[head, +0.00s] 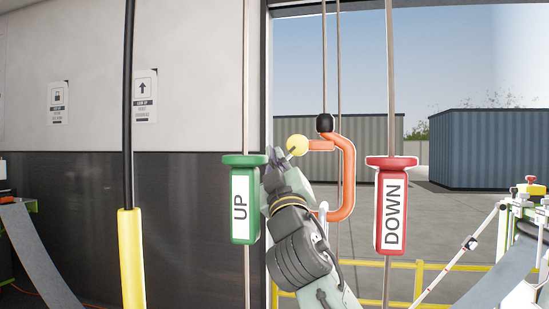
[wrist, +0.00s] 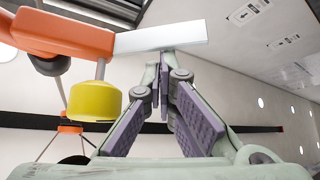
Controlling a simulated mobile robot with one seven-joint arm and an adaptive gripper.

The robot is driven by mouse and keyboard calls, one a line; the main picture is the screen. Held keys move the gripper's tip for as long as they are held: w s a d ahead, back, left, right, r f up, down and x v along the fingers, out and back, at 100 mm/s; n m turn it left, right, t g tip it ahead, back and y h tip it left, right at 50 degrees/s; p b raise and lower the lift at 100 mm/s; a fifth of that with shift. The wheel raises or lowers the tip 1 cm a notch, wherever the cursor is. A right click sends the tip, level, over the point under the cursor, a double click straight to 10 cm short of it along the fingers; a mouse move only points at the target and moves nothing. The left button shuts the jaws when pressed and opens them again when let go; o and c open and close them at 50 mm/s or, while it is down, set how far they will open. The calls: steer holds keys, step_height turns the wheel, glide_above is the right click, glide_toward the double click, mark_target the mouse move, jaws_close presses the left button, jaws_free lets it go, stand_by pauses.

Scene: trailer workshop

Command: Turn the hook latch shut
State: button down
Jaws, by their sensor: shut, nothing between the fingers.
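The orange hook (head: 346,180) hangs right of centre in the head view, with a yellow knob (head: 297,145) at its upper left end. In the wrist view the orange part (wrist: 65,38) fills the upper left, with the yellow knob (wrist: 94,101) below it. A pale flat latch bar (wrist: 160,37) sticks out from the orange part, across the view just above my fingertips. My gripper (wrist: 161,75) is shut and empty. In the head view my gripper (head: 268,162) is just left of the knob, partly hidden by my wrist. I cannot tell whether the fingers touch the bar.
A green UP handle (head: 240,200) hangs close at the left of my gripper, and a red DOWN handle (head: 392,205) hangs to the right of the hook. A yellow-sleeved pole (head: 131,255) stands farther left. Yellow railing (head: 440,267) crosses the doorway behind.

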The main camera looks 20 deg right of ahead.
steer(key=shift+s+d+f+n+y+b, duration=0.35)
steer(key=shift+s+d+f+n+y, duration=0.1)
steer(key=shift+d+f+n, duration=0.2)
steer(key=shift+s+d+f+n+y+b, duration=0.35)
steer(key=shift+d+f+n+y, duration=0.1)
steer(key=shift+d+f+n, duration=0.15)
steer(key=shift+d, duration=0.1)
steer(key=shift+s, duration=0.1)
glide_toward(288, 159)
steer(key=d+v, duration=0.1)
steer(key=v, duration=0.5)
steer(key=shift+a, duration=0.4)
